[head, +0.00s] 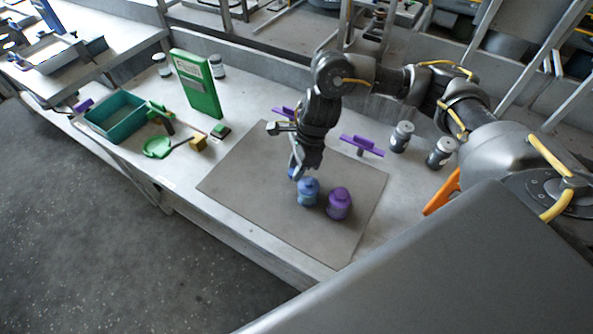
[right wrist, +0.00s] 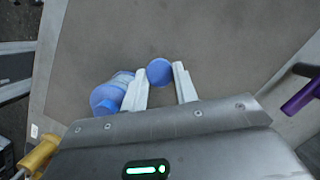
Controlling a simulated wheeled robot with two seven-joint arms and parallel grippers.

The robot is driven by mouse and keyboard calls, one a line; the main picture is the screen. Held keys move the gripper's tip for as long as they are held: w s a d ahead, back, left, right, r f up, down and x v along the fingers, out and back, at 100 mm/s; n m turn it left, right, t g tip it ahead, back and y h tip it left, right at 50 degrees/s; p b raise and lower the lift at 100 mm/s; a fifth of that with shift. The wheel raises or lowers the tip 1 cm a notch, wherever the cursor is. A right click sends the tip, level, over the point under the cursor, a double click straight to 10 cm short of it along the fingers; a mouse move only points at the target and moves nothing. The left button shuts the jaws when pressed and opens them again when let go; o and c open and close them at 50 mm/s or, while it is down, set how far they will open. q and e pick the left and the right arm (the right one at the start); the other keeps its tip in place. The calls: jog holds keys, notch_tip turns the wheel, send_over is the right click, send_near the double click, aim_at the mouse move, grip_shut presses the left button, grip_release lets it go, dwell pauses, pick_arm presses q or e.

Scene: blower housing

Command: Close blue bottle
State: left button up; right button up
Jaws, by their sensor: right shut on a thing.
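The blue bottle (head: 308,192) stands upright on the grey mat (head: 250,180). In the right wrist view it shows as a blue shape (right wrist: 108,97) just left of the fingers. My right gripper (head: 296,172) points down at the bottle's upper left in the head view. It is shut on a small round blue lid (right wrist: 160,72), which sits between its fingertips (right wrist: 160,80), apart from the bottle. In the head view the lid is mostly hidden by the fingers. My left gripper is not in view.
A purple bottle (head: 339,204) stands right beside the blue one. The mat's left part is clear.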

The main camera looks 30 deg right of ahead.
jog(key=shift+r, duration=3.55)
jog(key=r+n+g, duration=0.1)
jog(key=n, duration=0.2)
jog(key=s+r+n+g, duration=0.1)
jog(key=n, duration=0.3)
jog(key=a+r+n, duration=0.1)
jog(key=n, duration=0.2)
jog(key=shift+s+r+n+g, duration=0.3)
jog(key=shift+n+g, duration=0.1)
